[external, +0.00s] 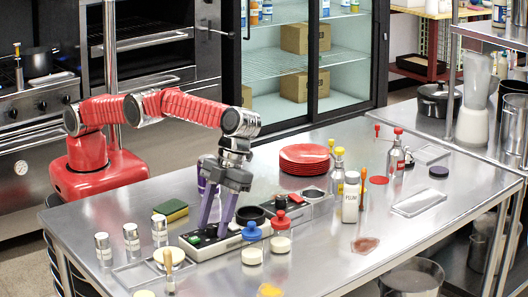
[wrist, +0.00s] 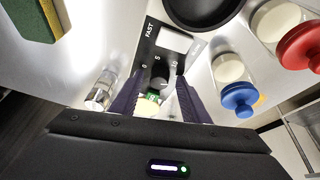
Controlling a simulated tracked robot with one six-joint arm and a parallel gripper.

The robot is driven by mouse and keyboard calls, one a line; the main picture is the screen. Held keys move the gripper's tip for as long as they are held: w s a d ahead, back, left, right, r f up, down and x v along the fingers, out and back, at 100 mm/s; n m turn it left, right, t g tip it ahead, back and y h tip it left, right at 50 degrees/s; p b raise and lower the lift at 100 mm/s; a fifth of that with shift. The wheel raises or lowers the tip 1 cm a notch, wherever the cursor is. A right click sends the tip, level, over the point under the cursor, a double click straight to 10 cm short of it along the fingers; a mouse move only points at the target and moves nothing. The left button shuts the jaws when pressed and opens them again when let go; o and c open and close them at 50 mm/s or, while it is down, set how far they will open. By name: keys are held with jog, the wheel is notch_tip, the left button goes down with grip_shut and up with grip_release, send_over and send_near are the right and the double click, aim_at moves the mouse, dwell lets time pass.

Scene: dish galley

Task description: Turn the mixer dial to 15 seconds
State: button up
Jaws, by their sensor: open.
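The mixer's control panel (external: 190,241) is a low box with a dark top and pale sides near the front left of the steel table. In the wrist view its dark face (wrist: 149,43) carries the marks FAST, 0, 5 and 10. The dial (wrist: 160,76) is a small dark knob on that face; which mark it points to is not clear. My gripper (external: 212,233) reaches down over the panel with its purple fingers apart. In the wrist view my gripper (wrist: 161,80) has one finger on each side of the dial; contact cannot be told. The external view hides the dial behind the fingers.
A blue-lidded jar (external: 252,254) and a red-lidded jar (external: 281,241) stand close right of the panel. A black bowl (wrist: 203,8) sits beyond it. A sponge (external: 171,210) and several small shakers (external: 131,236) are to its left. The table's right front is mostly clear.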

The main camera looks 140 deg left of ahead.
jog(key=shift+s+n+t, duration=0.1)
jog(key=shift+n+t, duration=0.3)
jog(key=shift+n, duration=0.5)
